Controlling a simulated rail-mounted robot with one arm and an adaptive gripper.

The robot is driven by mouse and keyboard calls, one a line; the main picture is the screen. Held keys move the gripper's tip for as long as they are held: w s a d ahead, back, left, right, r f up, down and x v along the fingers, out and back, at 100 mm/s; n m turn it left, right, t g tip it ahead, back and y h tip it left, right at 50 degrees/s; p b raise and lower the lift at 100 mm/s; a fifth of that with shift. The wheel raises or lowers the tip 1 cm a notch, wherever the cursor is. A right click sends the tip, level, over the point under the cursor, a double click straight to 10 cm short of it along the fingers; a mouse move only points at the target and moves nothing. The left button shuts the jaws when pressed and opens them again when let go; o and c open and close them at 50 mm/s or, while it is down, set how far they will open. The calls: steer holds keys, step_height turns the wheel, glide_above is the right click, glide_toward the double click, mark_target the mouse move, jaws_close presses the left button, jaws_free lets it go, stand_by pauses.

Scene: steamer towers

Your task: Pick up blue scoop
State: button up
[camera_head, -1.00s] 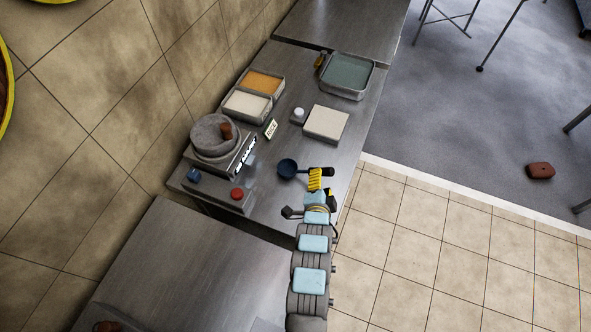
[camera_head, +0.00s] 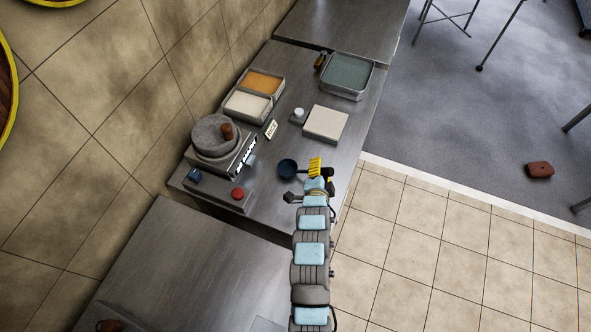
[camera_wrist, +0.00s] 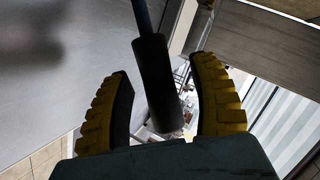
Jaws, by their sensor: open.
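The blue scoop (camera_head: 287,168) lies on the steel counter, bowl to the left. Its dark handle points right, partly hidden behind my gripper's yellow fingers in the head view. My gripper (camera_head: 316,167) is at the handle. In the wrist view, the black handle (camera_wrist: 157,80) runs between the two yellow-padded fingers of my gripper (camera_wrist: 163,68). A gap shows on both sides of the handle, more clearly on the right, so the fingers are open around it. The scoop's bowl is out of the wrist view.
A scale with a stone-like bowl (camera_head: 214,137) stands left, with a red button (camera_head: 237,193) in front. Trays of orange (camera_head: 262,83) and cream contents, a pale block (camera_head: 327,123) and a green-filled tray (camera_head: 348,74) stand further back. The counter's right edge is close.

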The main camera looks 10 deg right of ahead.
steer(key=shift+c, duration=0.3)
jaws_close()
steer(key=shift+r, duration=0.1)
steer(key=shift+r, duration=0.6)
steer(key=s+a+r+p, duration=0.2)
steer(key=s+a+r, duration=0.1)
steer(key=s+r, duration=0.8)
steer(key=shift+s+r, duration=0.3)
steer(key=shift+s, duration=1)
steer(key=shift+a, duration=0.1)
